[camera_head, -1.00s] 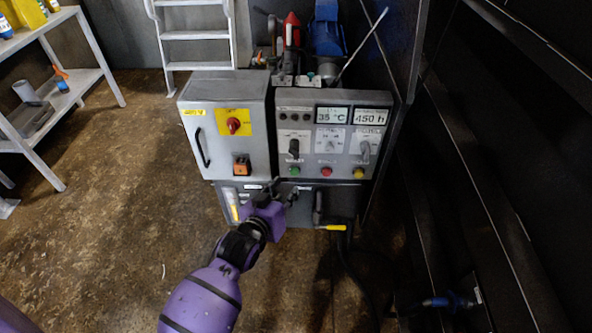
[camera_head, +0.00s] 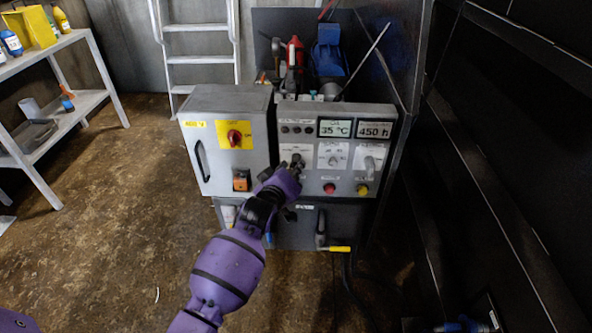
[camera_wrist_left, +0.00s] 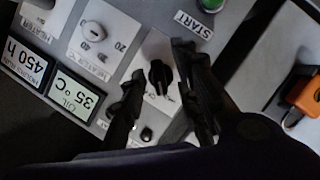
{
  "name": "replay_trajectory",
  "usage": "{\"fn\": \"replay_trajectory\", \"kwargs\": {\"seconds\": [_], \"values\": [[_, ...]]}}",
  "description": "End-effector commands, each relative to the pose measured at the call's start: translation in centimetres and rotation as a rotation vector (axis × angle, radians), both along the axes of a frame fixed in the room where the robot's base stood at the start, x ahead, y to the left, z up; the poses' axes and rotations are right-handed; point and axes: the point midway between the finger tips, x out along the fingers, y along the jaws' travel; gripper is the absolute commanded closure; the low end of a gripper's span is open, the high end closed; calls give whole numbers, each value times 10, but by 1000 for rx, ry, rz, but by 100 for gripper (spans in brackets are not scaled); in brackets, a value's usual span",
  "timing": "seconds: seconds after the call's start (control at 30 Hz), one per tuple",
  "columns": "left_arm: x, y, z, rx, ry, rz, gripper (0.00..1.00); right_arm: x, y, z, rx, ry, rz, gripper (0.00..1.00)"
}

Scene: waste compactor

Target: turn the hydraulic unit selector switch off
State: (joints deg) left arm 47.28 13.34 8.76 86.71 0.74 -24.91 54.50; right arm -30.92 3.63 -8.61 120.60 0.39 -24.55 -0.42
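The selector switch is a black knob (camera_wrist_left: 160,78) on a white label plate at the left of the grey control panel (camera_head: 385,185). The plate's lettering is too small to read. In the wrist view the knob lies between the two dark fingers of my left gripper (camera_wrist_left: 158,66), with a gap visible on both sides. The gripper is open; whether the fingertips reach around the knob in depth I cannot tell. In the head view my purple left gripper (camera_head: 294,168) is in front of the panel and mostly hides the knob. My right gripper is not in view.
A green button (camera_wrist_left: 212,4) marked START sits near the knob. Red (camera_head: 329,188) and yellow (camera_head: 362,190) buttons and a grey knob (camera_head: 369,164) are further right. The cabinet (camera_head: 215,165) at left has a red switch (camera_head: 234,137) and orange switch (camera_head: 241,181).

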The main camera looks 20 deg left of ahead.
Motion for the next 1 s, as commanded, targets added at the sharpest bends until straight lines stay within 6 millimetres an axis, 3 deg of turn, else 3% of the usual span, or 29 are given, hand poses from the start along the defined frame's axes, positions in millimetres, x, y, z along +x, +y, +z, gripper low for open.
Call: {"fn": "replay_trajectory", "kwargs": {"seconds": [0.13,0.43,0.67,1.0], "values": [[14,0,-4,2,-1,-1,71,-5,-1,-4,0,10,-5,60],[17,0,-5,2,0,-1,71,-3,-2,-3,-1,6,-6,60],[16,0,-5,2,0,-1,99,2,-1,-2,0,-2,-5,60],[17,-1,-3,45,14,-1,100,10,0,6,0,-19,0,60]]}}
